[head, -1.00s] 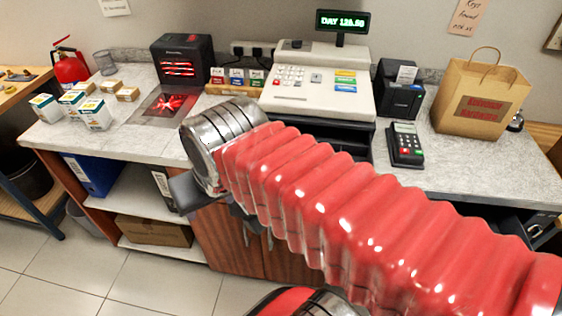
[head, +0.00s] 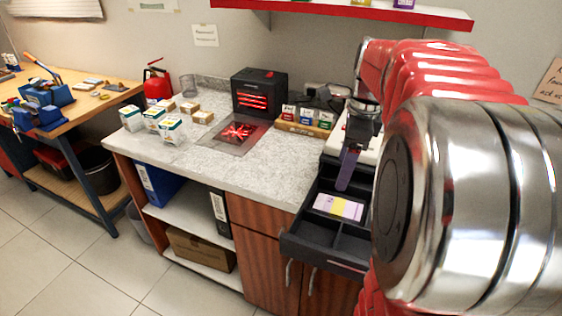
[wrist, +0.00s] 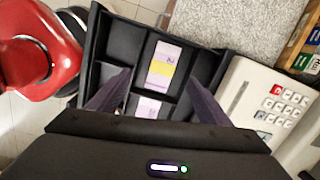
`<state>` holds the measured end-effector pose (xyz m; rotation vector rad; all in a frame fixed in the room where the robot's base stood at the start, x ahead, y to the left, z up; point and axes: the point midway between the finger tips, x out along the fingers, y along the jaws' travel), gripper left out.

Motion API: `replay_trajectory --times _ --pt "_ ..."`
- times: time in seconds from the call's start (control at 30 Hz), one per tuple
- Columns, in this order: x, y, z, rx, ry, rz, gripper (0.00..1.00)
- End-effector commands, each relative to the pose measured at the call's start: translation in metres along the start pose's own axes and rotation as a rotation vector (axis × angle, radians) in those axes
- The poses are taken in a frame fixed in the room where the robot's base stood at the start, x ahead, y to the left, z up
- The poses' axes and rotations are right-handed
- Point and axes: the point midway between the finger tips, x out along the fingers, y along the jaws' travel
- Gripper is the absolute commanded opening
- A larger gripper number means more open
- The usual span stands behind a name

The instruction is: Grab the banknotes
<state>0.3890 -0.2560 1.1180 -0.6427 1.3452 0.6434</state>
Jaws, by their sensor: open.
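A stack of pale purple banknotes with a yellow band (head: 338,207) lies in a compartment of the open black cash drawer (head: 318,250). The banded stack (wrist: 161,66) also shows in the wrist view, with another pale purple note stack (wrist: 148,107) in the compartment nearer to my gripper. My gripper (wrist: 158,92) is open and empty, its two dark fingers spread over the drawer. In the head view my gripper (head: 347,170) hangs above the drawer, beside the banknotes' far end; only part of it shows.
The cash register (head: 335,138) stands behind the drawer, partly hidden by my arm. A card display (head: 305,122), a black box with red glowing bars (head: 260,92) and several small boxes (head: 170,128) stand on the counter.

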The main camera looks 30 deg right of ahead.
Motion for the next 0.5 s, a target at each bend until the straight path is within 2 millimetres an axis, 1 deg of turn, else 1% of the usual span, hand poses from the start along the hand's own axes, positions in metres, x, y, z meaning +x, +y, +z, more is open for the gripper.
replay_trajectory --times 0.03,0.1,0.17,0.5 --pt "0.002 -0.007 -0.009 0.066 -0.001 0.012 0.72" --pt "0.002 -0.013 -0.017 0.134 -0.002 0.022 0.72" --pt "0.002 -0.015 -0.021 0.169 -0.003 0.027 0.72" --pt "0.003 -0.016 -0.022 0.188 -0.003 0.029 0.72"
